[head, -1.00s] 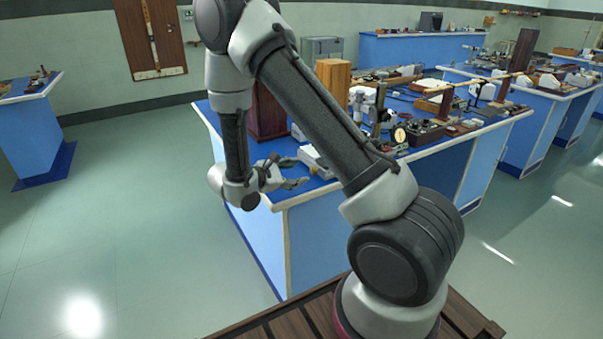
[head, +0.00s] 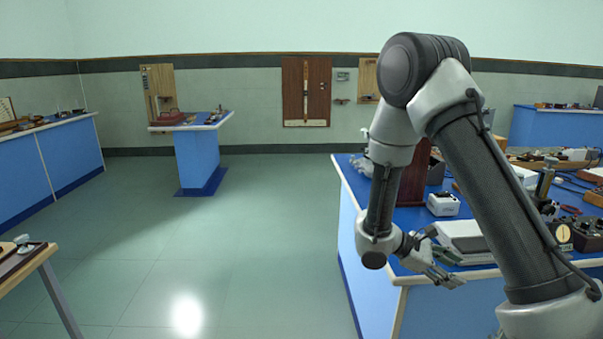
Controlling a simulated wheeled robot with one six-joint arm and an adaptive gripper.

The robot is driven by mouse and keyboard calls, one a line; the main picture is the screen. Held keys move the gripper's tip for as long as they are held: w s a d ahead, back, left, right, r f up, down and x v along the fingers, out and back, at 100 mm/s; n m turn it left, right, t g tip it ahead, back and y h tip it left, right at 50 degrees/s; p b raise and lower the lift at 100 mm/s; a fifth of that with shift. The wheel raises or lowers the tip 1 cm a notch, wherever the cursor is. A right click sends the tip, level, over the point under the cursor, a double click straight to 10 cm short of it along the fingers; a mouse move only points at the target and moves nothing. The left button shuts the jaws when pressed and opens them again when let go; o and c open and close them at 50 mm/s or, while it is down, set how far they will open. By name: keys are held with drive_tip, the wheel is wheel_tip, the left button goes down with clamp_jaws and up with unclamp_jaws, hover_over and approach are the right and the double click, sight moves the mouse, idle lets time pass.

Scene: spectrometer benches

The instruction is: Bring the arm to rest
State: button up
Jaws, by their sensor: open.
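My arm stands at the right of the head view, bent with its elbow high. Its lower part hangs down to my gripper (head: 446,269). My gripper is open and empty, with its fingers pointing right. It shows in front of the near left corner of a blue bench (head: 440,317). I cannot tell how far it is from the bench edge or from the white-grey box (head: 468,236) behind it.
The near bench holds a small white device (head: 443,204), a dark red-brown block (head: 413,178) and several instruments. A small blue bench (head: 203,159) stands by the far wall. Another bench (head: 72,158) and a table corner (head: 30,262) are at left. The middle floor is clear.

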drive_tip(key=s+a+r+m+t+y, duration=0.1)
drive_tip(key=s+r+m+t+y, duration=0.2)
drive_tip(key=s+r+m+y, duration=0.3)
drive_tip(key=s+a+r+m+t+y, duration=0.1)
drive_tip(key=s+r+m+t+y, duration=0.2)
drive_tip(key=s+r, duration=0.9)
wheel_tip(320, 180, up, 6)
drive_tip(key=m+y, duration=0.2)
drive_tip(key=y, duration=0.1)
drive_tip(key=shift+s+a+r+m, duration=0.2)
drive_tip(key=shift+s+a+m, duration=0.05)
drive_tip(key=shift+s+m, duration=0.15)
